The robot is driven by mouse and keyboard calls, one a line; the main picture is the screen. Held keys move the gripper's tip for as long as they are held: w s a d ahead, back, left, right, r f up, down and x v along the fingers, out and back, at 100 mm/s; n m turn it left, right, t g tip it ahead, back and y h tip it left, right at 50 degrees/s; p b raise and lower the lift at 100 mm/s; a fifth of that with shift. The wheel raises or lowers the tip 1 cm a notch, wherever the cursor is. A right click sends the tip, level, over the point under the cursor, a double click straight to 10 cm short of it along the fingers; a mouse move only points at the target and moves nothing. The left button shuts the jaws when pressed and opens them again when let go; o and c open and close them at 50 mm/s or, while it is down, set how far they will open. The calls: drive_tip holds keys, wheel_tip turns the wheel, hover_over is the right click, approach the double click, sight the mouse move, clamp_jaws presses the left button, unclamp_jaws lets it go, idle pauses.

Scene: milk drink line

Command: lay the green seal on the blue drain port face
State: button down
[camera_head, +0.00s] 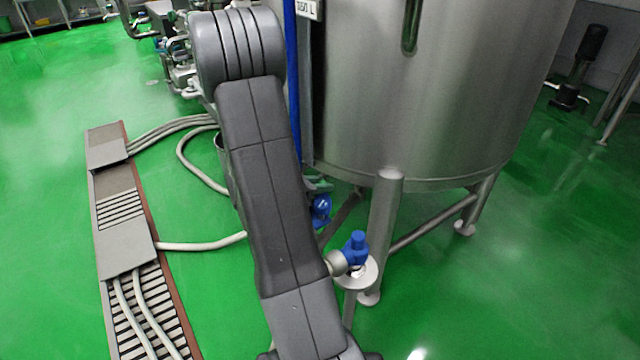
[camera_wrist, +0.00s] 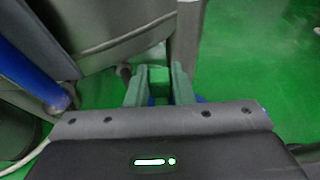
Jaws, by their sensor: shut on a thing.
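My gripper (camera_wrist: 158,82) shows in the wrist view, its two grey-green fingers shut on a small green piece, the green seal (camera_wrist: 158,75). The seal is partly hidden by the fingers, and its full shape cannot be told. In the head view my arm hides the gripper and seal. I cannot tell which bears the drain port face. A little blue also shows behind the right finger in the wrist view, too hidden to name.
A large steel tank (camera_head: 430,100) on legs stands right of my arm, with a leg (camera_head: 385,230) near the valve. A drain channel with grating (camera_head: 120,210) and pale hoses (camera_head: 200,243) lie at the left. Green floor (camera_head: 540,270) is clear at the right.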

drive_tip(key=shift+f+b, duration=0.45)
drive_tip(key=shift+f, duration=0.05)
drive_tip(key=c, duration=1.2)
unclamp_jaws()
drive_tip(key=p+v, duration=0.3)
drive_tip(key=v, duration=1)
drive_tip(key=shift+s+a+r+p, duration=0.1)
drive_tip(key=shift+s+a+p, duration=0.1)
drive_tip(key=shift+a+p, duration=0.2)
drive_tip(key=shift+d, duration=0.1)
drive_tip(key=b+x, duration=0.3)
drive_tip(key=x, duration=1)
drive_tip(key=shift+w+d+b, duration=0.25)
drive_tip(key=shift+d+b, duration=0.05)
drive_tip(key=shift+b, duration=0.1)
